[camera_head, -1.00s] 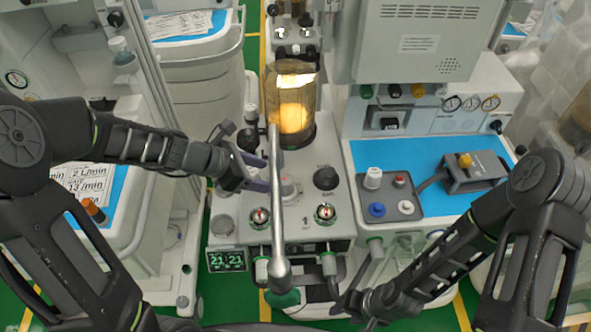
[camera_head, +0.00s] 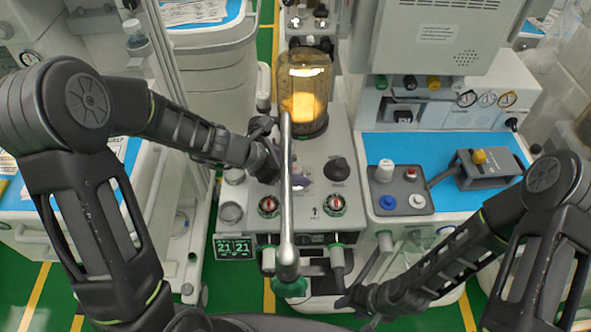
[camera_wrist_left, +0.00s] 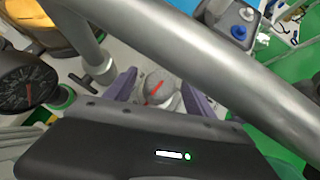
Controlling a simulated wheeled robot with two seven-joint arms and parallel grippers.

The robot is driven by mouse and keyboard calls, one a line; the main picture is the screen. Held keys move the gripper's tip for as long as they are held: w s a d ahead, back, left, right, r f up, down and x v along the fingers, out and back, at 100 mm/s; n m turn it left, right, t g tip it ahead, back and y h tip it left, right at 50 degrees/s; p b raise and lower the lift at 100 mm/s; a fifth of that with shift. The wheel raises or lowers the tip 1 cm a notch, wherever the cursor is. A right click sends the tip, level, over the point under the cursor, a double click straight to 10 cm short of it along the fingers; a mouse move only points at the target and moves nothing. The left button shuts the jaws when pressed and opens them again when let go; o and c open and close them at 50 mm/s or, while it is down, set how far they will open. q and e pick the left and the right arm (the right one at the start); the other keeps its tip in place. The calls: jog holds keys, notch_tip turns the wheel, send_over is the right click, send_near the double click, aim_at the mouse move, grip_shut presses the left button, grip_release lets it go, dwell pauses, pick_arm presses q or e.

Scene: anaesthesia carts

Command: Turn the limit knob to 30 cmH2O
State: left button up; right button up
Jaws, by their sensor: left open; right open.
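The limit knob is a light grey knob (camera_wrist_left: 158,86) with a red pointer line, seen in the left wrist view. In the head view it is largely hidden behind the metal tube and my gripper. My left gripper (camera_wrist_left: 160,80) is open, with its purple fingers on either side of the knob; I cannot tell whether they touch it. In the head view the left gripper (camera_head: 290,181) reaches in from the left at the panel. The scale around the knob is not readable. My right gripper (camera_head: 358,301) is low at the front right, away from the panel.
A shiny metal tube (camera_head: 287,210) runs across the panel close to my left gripper. A black knob (camera_head: 338,169) is to the right, an amber-lit glass canister (camera_head: 303,100) behind. A black gauge (camera_wrist_left: 25,86) shows in the wrist view. Below is a green display (camera_head: 235,247).

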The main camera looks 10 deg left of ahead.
pick_arm(q)
jog(key=shift+w+d+f, duration=0.15)
jog(key=shift+f, duration=0.1)
jog(key=c, duration=1.4)
